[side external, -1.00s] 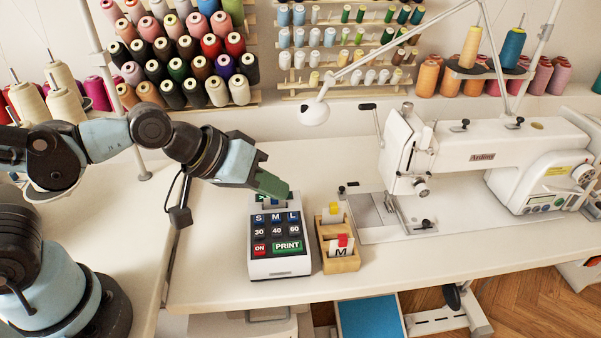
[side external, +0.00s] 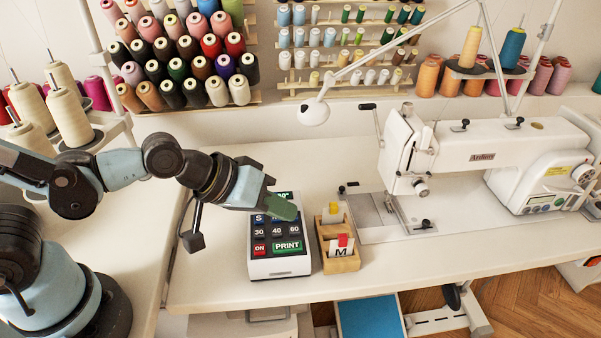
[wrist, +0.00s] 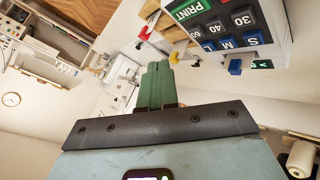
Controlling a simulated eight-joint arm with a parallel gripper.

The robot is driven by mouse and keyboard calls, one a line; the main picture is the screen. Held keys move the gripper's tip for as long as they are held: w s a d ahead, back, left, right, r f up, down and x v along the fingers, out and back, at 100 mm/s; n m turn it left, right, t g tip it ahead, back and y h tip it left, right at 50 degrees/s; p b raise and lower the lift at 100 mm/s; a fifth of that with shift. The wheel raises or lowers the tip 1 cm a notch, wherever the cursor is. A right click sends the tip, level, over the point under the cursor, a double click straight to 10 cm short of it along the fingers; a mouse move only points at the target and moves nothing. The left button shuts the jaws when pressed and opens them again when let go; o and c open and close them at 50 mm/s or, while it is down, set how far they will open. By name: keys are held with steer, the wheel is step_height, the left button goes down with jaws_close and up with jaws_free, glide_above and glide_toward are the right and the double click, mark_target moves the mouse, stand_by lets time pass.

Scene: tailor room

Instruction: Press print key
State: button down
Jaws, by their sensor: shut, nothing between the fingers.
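The label printer (side external: 280,267) is a white box with a dark key panel on the white table. Its green PRINT key (side external: 288,247) is at the lower right of the panel, beside the red ON key (side external: 260,249). My gripper (side external: 292,211) is shut and empty, with green fingers over the upper right of the panel, hiding some of the S, M, L keys. In the wrist view the shut fingers (wrist: 155,72) point up the picture, and the PRINT key (wrist: 188,10) shows upside down, above and right of them. I cannot tell the height of the fingertips above the keys.
A wooden box (side external: 341,262) with label cards stands just right of the printer. The white sewing machine (side external: 480,157) stands farther right. Thread racks (side external: 185,50) line the wall behind. The table in front of and left of the printer is clear.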

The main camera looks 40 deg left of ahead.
mark_target(282, 246)
steer(key=shift+f, duration=2.6)
steer(key=shift+r, duration=0.1)
stand_by(0.5)
steer(key=shift+r, duration=2.4)
steer(key=s+a+r+m+y, duration=0.1)
steer(key=a+r+y, duration=0.1)
steer(key=a, duration=0.5)
steer(key=s+a+r+m+y, duration=0.1)
steer(key=a+r+y, duration=0.1)
steer(key=a, duration=0.6)
steer(key=shift+s+r+g+y, duration=0.15)
steer(key=shift+r+g+y, duration=0.05)
steer(key=shift+g+y, duration=0.25)
